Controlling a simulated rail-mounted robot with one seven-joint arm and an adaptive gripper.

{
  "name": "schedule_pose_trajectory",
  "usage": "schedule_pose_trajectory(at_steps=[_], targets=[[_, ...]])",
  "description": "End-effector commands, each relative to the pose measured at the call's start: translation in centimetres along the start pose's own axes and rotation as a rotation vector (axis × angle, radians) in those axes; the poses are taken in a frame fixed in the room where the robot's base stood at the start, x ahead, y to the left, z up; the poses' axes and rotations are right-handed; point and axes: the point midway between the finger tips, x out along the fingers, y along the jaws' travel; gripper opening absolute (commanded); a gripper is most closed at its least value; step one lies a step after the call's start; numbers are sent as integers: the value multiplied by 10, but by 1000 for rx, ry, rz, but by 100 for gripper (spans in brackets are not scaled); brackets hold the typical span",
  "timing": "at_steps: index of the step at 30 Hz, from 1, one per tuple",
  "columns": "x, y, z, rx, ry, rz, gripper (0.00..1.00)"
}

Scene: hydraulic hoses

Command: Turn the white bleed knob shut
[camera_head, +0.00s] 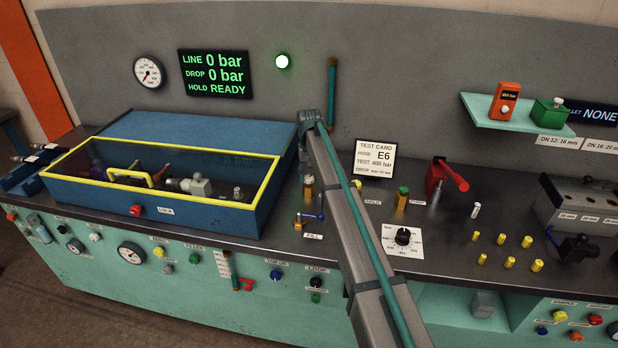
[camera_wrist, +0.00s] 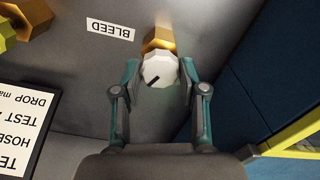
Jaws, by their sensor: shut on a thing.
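The white bleed knob (camera_wrist: 159,69) sits on a brass fitting (camera_wrist: 157,38) in the wrist view, near the upside-down BLEED label (camera_wrist: 110,30). A short dark mark on the knob's face points to the lower left. My gripper (camera_wrist: 161,74) has one finger on each side of the knob and is shut on it. In the head view my gripper (camera_head: 307,160) hangs at the end of my arm above a brass fitting (camera_head: 309,190). The knob cannot be made out in that view.
The blue box (camera_head: 100,198) with a yellow-edged clear lid stands close to the left of my gripper. The test card (camera_head: 375,159) stands to the right. A blue-handled fill valve (camera_head: 311,217) is just in front. The display (camera_head: 213,73) reads 0 bar and READY.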

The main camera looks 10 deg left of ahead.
Motion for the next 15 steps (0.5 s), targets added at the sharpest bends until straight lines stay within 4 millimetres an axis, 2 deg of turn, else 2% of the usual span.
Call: schedule_pose_trajectory(at_steps=[6,15], targets=[[0,0,0,-194,1,0,7],[0,0,0,-390,1,0,7]])
